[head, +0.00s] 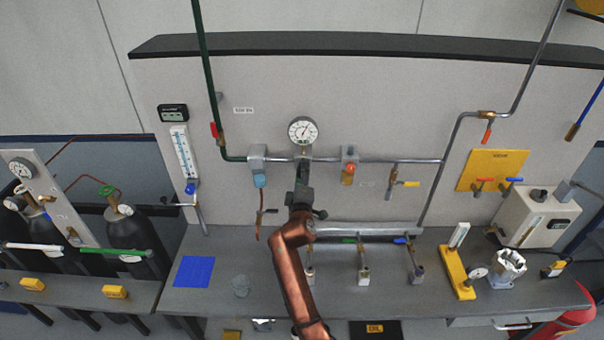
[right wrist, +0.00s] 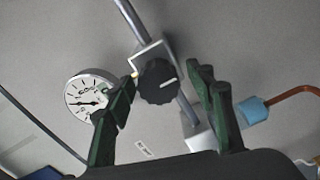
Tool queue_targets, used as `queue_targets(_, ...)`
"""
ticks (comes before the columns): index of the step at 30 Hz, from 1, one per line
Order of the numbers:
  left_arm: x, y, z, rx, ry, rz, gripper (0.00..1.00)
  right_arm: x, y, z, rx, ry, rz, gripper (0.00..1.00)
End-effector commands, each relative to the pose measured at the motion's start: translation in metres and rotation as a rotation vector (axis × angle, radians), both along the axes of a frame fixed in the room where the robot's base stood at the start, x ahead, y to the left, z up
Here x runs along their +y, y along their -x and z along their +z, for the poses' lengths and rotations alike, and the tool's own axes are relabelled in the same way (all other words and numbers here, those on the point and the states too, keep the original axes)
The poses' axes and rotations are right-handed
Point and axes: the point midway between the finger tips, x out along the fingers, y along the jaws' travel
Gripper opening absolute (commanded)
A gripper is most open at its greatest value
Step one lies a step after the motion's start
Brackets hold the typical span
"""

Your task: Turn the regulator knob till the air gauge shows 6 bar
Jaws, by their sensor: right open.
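The air gauge (head: 303,130) is a round white dial on the wall panel, above the pipe. It also shows in the right wrist view (right wrist: 90,95), turned and partly behind a finger; I cannot read its value surely. The black regulator knob (right wrist: 158,82), with a pale mark, sits in front of a metal bracket on the pipe. In the head view my gripper hides the knob. My right gripper (head: 303,181) is just below the gauge. In the right wrist view its green-black fingers (right wrist: 164,88) are open, one on each side of the knob, with visible gaps.
A blue-tipped fitting (head: 259,180) is left of my gripper and an orange-capped one (head: 348,174) is right of it, both on the pipe (head: 400,160).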

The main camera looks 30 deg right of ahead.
Motion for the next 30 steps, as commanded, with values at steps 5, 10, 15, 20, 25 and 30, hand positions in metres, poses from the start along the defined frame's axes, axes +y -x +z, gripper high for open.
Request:
queue_targets(5, 0.003, 0.002, 0.000, 0.001, -0.003, 0.000, 0.00, 0.001, 0.001, 0.001, -0.001, 0.001, 0.001, 0.50)
queue_targets(10, 0.002, 0.001, 0.000, 0.001, -0.002, 0.000, 0.00, 0.009, 0.015, -0.001, -0.001, -0.002, 0.000, 0.50)
queue_targets(15, 0.001, 0.001, 0.000, 0.001, -0.001, 0.000, 0.00, 0.024, 0.040, -0.001, 0.000, -0.001, 0.000, 0.50)
queue_targets(20, 0.001, 0.000, 0.000, 0.001, -0.001, 0.000, 0.00, 0.035, 0.057, -0.001, 0.000, -0.001, 0.000, 0.50)
queue_targets(25, 0.001, 0.000, 0.000, 0.000, 0.000, 0.000, 0.00, 0.039, 0.064, 0.000, 0.000, 0.000, 0.000, 0.50)
queue_targets(30, 0.000, 0.000, 0.000, 0.000, 0.000, 0.000, 0.00, 0.039, 0.064, 0.000, 0.000, 0.000, 0.000, 0.50)
